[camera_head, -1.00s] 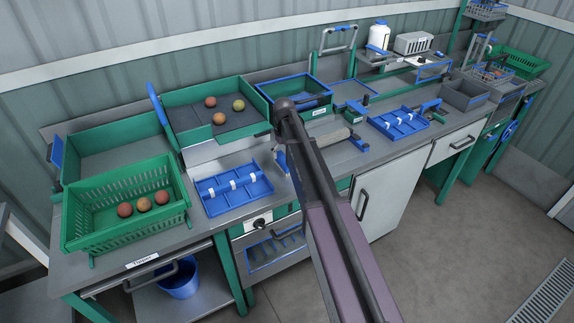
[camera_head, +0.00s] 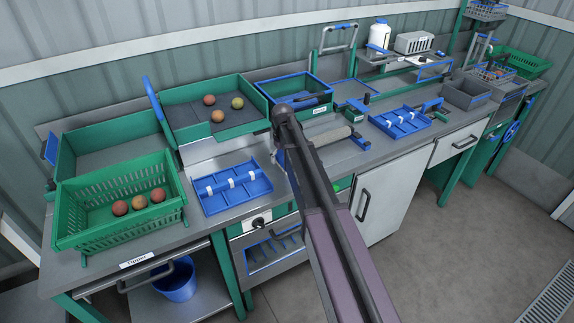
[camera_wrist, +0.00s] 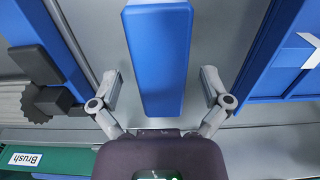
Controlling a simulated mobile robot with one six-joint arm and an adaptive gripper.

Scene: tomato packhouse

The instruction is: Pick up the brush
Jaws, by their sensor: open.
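A long blue block, which looks like the brush (camera_wrist: 157,60), lies on the grey bench top in the wrist view. My gripper (camera_wrist: 160,86) is open, with one finger on each side of the block and a gap on both sides. The block's near end lies close to the palm; its bristles, if any, are hidden beneath. In the head view, my arm hides the gripper and most of this spot. Only a small blue part (camera_head: 279,157) shows beside the arm, probably the same block.
A blue tray with white dividers (camera_wrist: 290,62) is close on one side. A grey roller (camera_wrist: 22,101) with dark fittings is on the other. A "Brush" label (camera_wrist: 26,159) is on the green front. A green crate (camera_head: 80,240) holds tomatoes at the bench's left end.

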